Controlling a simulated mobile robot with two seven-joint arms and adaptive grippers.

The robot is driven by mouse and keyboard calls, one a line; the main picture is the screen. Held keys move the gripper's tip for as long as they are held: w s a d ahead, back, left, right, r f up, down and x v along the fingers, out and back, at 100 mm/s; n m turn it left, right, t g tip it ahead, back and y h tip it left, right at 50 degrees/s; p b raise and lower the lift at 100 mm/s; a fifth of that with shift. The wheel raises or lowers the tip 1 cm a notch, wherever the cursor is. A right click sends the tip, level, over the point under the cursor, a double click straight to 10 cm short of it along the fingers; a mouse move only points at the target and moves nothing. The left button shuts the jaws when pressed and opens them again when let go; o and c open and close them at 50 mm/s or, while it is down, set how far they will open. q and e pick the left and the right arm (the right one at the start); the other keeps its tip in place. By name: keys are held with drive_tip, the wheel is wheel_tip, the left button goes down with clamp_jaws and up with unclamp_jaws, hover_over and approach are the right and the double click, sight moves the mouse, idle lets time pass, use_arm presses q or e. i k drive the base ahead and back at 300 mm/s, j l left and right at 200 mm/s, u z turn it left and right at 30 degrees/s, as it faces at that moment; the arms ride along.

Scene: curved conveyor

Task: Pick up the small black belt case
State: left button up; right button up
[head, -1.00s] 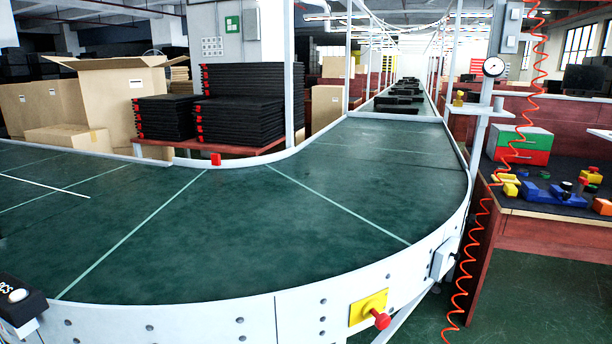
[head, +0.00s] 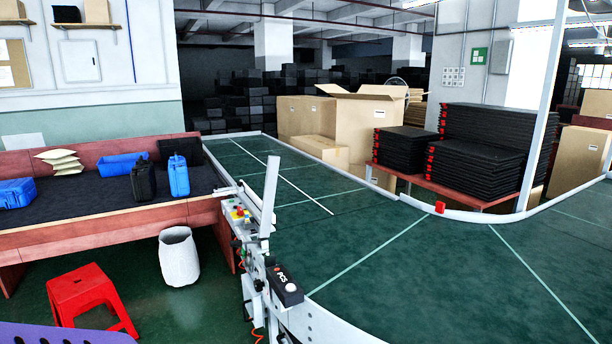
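A black upright case (head: 143,182) with what looks like a handle on top stands on the dark top of the work table (head: 60,222) at the left, beside a blue upright case (head: 178,176). A larger black box (head: 181,150) stands behind them at the back edge of the table. I cannot tell at this distance which black item is the small belt case. Neither of my grippers shows in the head view.
Blue bins (head: 17,193) and pale packets (head: 59,161) share the table. A red stool (head: 87,296) and white waste bin (head: 179,257) stand on the floor before it. The green conveyor (head: 400,255) curves along the right, its near belt clear.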

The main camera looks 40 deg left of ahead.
sight(143, 178)
drive_tip(key=u, duration=2.4)
